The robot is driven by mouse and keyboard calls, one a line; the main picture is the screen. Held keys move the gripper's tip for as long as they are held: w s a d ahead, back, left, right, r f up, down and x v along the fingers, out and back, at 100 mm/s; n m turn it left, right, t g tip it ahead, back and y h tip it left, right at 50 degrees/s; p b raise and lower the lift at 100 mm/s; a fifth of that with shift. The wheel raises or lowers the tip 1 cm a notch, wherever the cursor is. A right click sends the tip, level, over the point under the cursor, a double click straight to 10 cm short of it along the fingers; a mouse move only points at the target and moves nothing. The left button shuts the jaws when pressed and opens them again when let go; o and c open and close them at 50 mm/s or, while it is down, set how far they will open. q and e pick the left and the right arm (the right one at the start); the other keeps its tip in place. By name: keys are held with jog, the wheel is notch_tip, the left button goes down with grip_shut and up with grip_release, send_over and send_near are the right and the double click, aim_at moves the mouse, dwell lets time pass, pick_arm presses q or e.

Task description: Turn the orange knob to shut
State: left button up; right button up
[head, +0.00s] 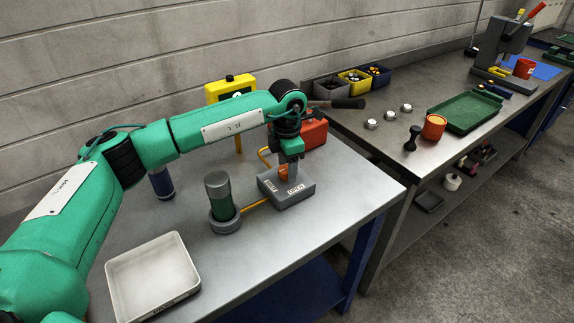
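The orange knob (284,172) sits on top of a grey valve box (294,196) on the near metal table. Only a small part of the knob shows; the rest is hidden behind my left gripper. The box has two small white labels, too small to read for certain. My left gripper (291,174) points down right at the knob, its grey fingers overlapping it in this view. I cannot tell whether the fingers are closed on the knob or around it and apart. My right gripper is not in view.
A green-and-grey cylinder (221,199) stands left of the box, joined by a yellow pipe. A white tray (188,262), a blue cylinder (162,183), an orange-red case (314,133) and a yellow box (231,86) are also here. The table's front right is clear.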

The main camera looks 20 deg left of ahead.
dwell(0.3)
pick_arm(q)
jog(key=shift+r, duration=0.35)
notch_tip(320, 180, up, 13)
jog(key=b, duration=0.2)
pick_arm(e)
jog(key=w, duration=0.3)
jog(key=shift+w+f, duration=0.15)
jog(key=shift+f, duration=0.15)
